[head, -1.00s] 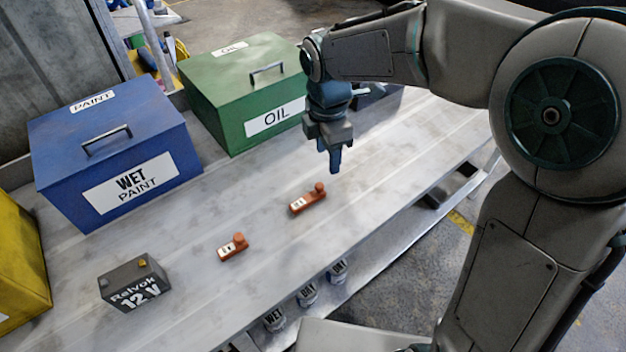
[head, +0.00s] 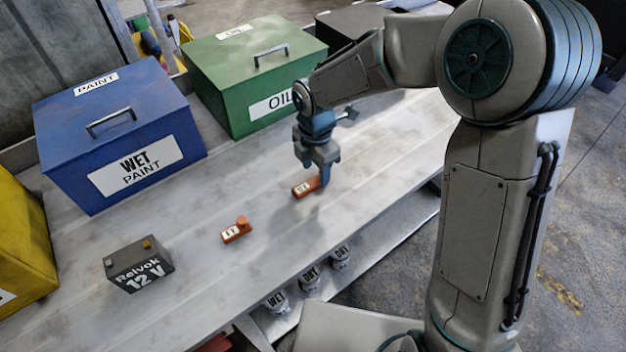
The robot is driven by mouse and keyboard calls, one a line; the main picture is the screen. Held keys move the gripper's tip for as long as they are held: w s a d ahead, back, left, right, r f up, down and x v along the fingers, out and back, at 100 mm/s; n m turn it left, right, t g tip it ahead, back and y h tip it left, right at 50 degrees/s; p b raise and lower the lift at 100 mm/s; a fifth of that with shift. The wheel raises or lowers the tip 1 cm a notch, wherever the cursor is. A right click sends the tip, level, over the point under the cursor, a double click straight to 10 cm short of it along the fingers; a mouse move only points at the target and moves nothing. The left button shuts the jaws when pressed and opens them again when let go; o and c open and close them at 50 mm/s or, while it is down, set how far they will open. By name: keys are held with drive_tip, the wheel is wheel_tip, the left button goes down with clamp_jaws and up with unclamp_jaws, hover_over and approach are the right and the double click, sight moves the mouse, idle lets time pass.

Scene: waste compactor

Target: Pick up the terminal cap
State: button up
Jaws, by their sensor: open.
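Two small orange-red terminal caps with white labels lie on the grey metal table (head: 200,275). The nearer cap (head: 237,231) lies to the right of the battery. The farther cap (head: 302,189) lies right of it and further back. My gripper (head: 317,178) is open and points down at the farther cap's right end. Its fingers hide that end, and I cannot tell whether they touch it. The dark battery (head: 138,266) marked Relvok 12 V stands upright at the lower left.
A blue paint box (head: 60,160), a green oil box (head: 225,85) and a dark box (head: 345,32) stand along the table's back. A yellow box (head: 22,240) is at the left edge. Several small labelled cans (head: 310,279) stand below the front edge.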

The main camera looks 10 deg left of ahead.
sight(315, 180)
drive_tip(key=shift+f, duration=1.6)
drive_tip(key=c, duration=1.1)
drive_tip(key=shift+o, duration=0.2)
drive_tip(key=shift+w+r, duration=0.1)
drive_tip(key=shift+r, duration=0.05)
